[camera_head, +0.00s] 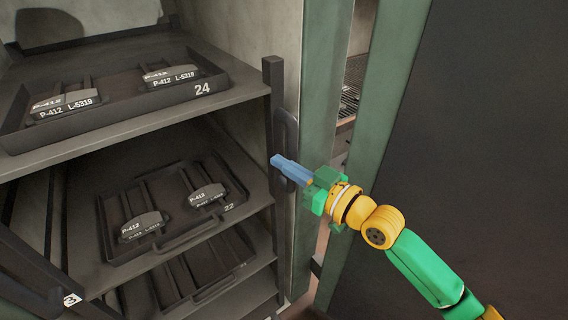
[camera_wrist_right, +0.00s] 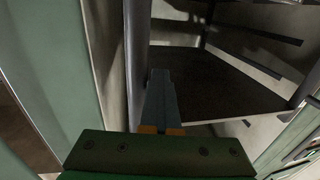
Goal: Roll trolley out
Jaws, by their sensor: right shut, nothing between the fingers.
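The trolley (camera_head: 205,112) is a dark grey shelved rack on the left in the head view, standing inside a pale-walled bay. Its right front post (camera_head: 272,100) carries a dark upright handle (camera_head: 286,128). My right gripper (camera_head: 280,162) is at this handle, with its blue fingers together and nothing between them. The fingers overlap the handle in the picture; I cannot tell whether they touch it. In the right wrist view the closed fingers (camera_wrist_right: 162,85) point toward a dark shelf (camera_wrist_right: 215,85), beside a dark upright post (camera_wrist_right: 137,50). My left gripper is out of view.
Trays (camera_head: 190,98) marked 24 and 22 (camera_head: 175,243) hold brake shoes (camera_head: 62,104) on the shelves. A green frame post (camera_head: 318,130) stands just right of the trolley. A dark panel with a green edge (camera_head: 385,100) is behind my right arm. A dark bar crosses the lower left.

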